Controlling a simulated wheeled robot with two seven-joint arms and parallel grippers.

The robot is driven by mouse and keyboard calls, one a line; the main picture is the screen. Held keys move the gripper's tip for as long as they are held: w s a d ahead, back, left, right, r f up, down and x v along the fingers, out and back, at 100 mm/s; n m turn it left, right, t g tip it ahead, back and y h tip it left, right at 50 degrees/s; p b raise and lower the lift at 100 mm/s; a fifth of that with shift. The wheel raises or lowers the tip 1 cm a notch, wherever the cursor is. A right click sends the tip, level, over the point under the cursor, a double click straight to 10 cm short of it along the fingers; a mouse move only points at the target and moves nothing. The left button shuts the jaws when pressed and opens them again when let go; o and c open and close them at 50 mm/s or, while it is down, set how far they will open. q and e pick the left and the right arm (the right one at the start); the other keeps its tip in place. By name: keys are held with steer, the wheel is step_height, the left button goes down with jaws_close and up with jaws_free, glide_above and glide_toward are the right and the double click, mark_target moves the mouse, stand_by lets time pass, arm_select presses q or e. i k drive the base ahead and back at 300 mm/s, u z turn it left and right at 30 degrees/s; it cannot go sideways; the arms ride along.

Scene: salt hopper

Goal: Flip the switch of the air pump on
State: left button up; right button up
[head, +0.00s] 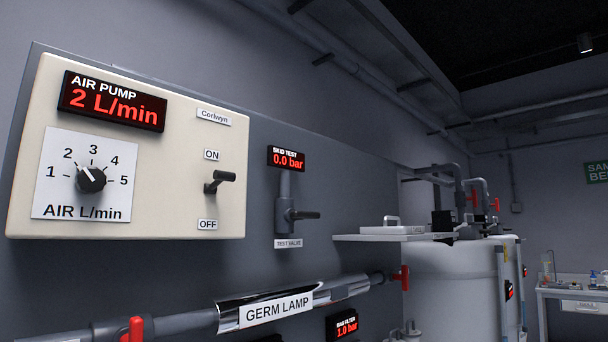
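The cream air pump panel (150,215) is on the grey wall board at the left. Its black toggle switch (219,181) sits between an ON label (212,155) above and an OFF label (208,225) below. The lever sticks out to the right and slightly up in the picture; from this angle I cannot tell for sure which side it is set to. The red display (112,101) reads AIR PUMP 2 L/min. The black dial (91,179) appears to point near 2. Neither of my grippers is in view.
Right of the panel is a test valve (286,211) with a jutting handle, under a 0.0 bar display (286,158). A shelf (385,238) and a white tank (455,285) stand further right. Nothing covers the switch.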

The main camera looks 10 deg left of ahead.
mark_target(219, 176)
steer(key=z, duration=0.25)
steer(key=k, duration=1.25)
steer(key=u, duration=1.3)
steer(key=i, duration=1)
